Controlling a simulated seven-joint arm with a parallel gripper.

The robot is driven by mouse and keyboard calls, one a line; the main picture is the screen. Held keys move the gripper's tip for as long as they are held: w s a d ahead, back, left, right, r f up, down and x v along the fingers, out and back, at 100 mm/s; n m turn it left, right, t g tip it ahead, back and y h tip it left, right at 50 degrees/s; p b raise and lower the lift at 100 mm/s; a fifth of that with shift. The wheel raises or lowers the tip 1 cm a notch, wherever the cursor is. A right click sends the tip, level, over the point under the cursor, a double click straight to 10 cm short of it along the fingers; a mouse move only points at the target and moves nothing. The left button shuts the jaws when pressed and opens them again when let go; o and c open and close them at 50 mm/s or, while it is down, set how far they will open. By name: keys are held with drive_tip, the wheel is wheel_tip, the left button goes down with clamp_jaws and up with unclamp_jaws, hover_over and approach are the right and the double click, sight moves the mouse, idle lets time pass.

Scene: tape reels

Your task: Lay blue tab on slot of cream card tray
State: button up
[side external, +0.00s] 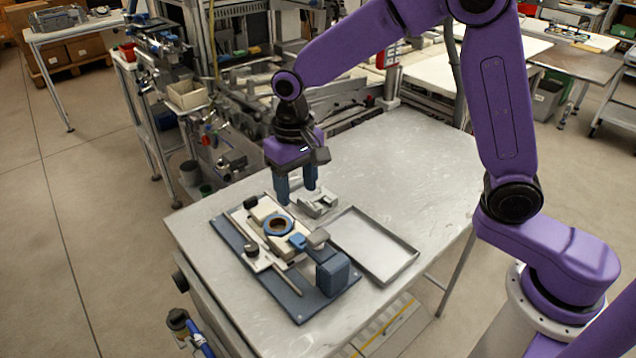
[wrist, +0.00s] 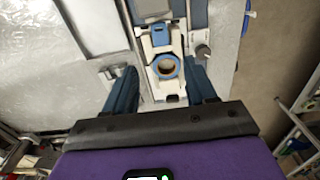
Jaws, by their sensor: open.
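A cream card tray (side external: 265,211) sits on a blue base plate; its cream body also shows in the wrist view (wrist: 160,50). A blue ring (side external: 278,225) lies on the cream part, and appears in the wrist view (wrist: 166,67) between the fingers. A small blue tab (side external: 298,241) lies across the cream part beside the ring; it also shows in the wrist view (wrist: 162,35). I cannot make out the slot. My gripper (side external: 297,192) is open and empty, fingers pointing down, above the table behind the tray. It also shows in the wrist view (wrist: 161,78).
A dark blue block (side external: 332,272) stands at the near end of the base plate (side external: 230,240). A grey metal fixture (side external: 318,203) sits near my fingers. An empty shallow metal tray (side external: 409,262) lies to the right. The table's far right is clear.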

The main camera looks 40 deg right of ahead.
drive_tip(key=s+d+r+n, duration=0.1)
drive_tip(key=s+d+n, duration=0.3)
drive_tip(key=s, duration=0.5)
drive_tip(key=s+d+n, duration=0.4)
drive_tip(key=s+d, duration=0.1)
drive_tip(key=s, duration=0.4)
drive_tip(key=s+d+r+n, duration=0.1)
drive_tip(key=s+d+n, duration=0.3)
drive_tip(key=s, duration=0.5)
drive_tip(key=shift+d+r+n, duration=0.3)
drive_tip(key=shift+d, duration=0.3)
